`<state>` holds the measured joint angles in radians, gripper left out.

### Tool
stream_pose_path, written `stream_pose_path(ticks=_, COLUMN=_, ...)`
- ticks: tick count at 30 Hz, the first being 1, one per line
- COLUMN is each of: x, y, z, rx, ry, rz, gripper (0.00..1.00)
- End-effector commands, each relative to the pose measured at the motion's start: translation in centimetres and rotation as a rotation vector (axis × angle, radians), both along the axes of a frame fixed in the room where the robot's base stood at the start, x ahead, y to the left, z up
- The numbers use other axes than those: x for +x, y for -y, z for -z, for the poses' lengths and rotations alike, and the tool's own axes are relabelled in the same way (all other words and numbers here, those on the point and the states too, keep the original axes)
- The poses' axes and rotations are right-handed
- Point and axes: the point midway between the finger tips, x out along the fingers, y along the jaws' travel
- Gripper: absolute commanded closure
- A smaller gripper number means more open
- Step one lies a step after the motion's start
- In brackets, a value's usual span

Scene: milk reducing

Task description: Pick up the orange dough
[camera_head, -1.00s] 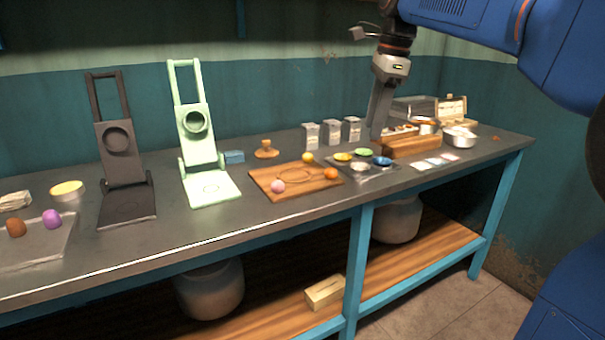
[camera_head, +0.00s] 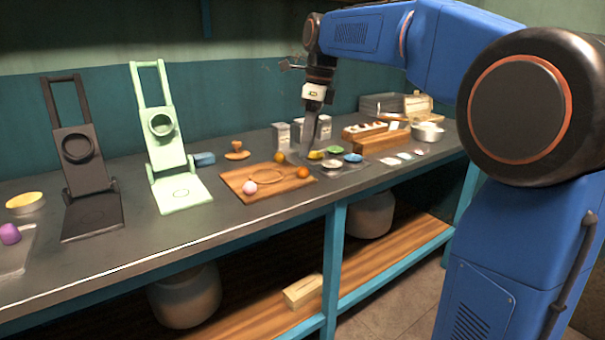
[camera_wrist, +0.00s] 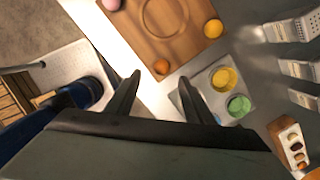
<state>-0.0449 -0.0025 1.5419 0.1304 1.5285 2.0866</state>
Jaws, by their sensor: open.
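The orange dough (camera_head: 302,172) is a small ball on the right end of a wooden board (camera_head: 238,189). In the wrist view the orange dough (camera_wrist: 162,67) appears between my fingertips, near the board's edge. A yellow-orange ball (camera_head: 279,157) sits at the board's back edge and a pink ball (camera_head: 249,187) at its front left. My gripper (camera_head: 307,150) points down above the counter, close to the board's right end. In the wrist view my gripper (camera_wrist: 160,77) has its fingers spread apart with nothing held. Its exact height above the dough is hard to tell.
A tray with yellow (camera_head: 316,154), green (camera_head: 334,149) and blue (camera_head: 353,157) bowls lies right of the board. Metal graters (camera_head: 282,136) stand behind. A green press (camera_head: 160,140) and a dark press (camera_head: 85,160) stand left. Bare counter lies in front of the board.

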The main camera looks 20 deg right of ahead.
Motion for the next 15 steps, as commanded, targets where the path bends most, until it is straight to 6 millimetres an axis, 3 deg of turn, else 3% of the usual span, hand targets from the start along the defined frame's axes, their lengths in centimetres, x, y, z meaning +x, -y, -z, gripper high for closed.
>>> stream_pose_path(ticks=15, x=0.7, y=-0.6, z=4.9, rx=0.0, ry=-0.002, rz=0.0, gripper=0.52)
